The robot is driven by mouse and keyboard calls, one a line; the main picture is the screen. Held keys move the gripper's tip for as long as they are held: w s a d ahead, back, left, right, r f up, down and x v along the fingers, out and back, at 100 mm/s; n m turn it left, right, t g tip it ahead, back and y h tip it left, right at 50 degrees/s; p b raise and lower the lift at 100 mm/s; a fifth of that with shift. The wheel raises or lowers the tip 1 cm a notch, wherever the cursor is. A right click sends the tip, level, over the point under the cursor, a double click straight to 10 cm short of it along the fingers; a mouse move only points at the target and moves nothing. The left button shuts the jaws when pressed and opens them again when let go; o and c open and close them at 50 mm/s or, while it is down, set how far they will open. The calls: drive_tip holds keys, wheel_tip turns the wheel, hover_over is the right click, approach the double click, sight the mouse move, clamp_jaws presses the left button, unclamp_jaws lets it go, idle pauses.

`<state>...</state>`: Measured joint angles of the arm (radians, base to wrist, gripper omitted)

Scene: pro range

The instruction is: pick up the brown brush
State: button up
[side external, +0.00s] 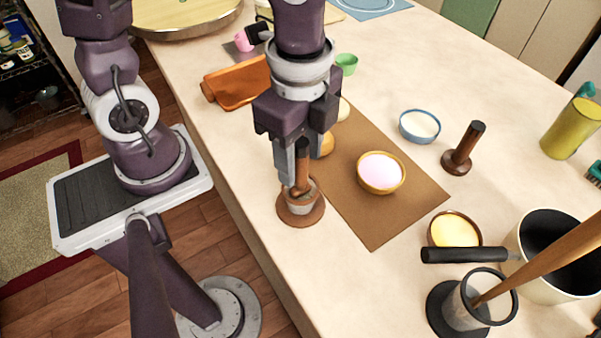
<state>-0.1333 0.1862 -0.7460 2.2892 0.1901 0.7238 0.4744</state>
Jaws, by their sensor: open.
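A brown upright handle (302,158), which looks like the brown brush, stands near the left edge of the counter. Its lower end is at a round brown base (298,213); whether it is fixed to that base or only rests on it is unclear. My gripper (298,186) points down over it, with its fingers around the handle. The jaws are open, and the fingers partly hide the handle and the base. A second dark brown upright handle on a round foot (463,150) stands apart at the right; its type is unclear.
A brown mat (392,223) holds a pink-filled bowl (381,173). A blue-rimmed bowl (420,126), a yellow-filled bowl (455,231), a black-handled holder (470,305) and a large pot (555,255) stand rightward. An orange object (236,85) lies behind my gripper.

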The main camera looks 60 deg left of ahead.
sight(301, 169)
drive_tip(key=f, duration=0.4)
drive_tip(key=shift+w+a, duration=0.15)
drive_tip(key=shift+a, duration=0.05)
drive_tip(key=shift+r, duration=0.1)
clamp_jaws()
wheel_tip(301, 169, up, 10)
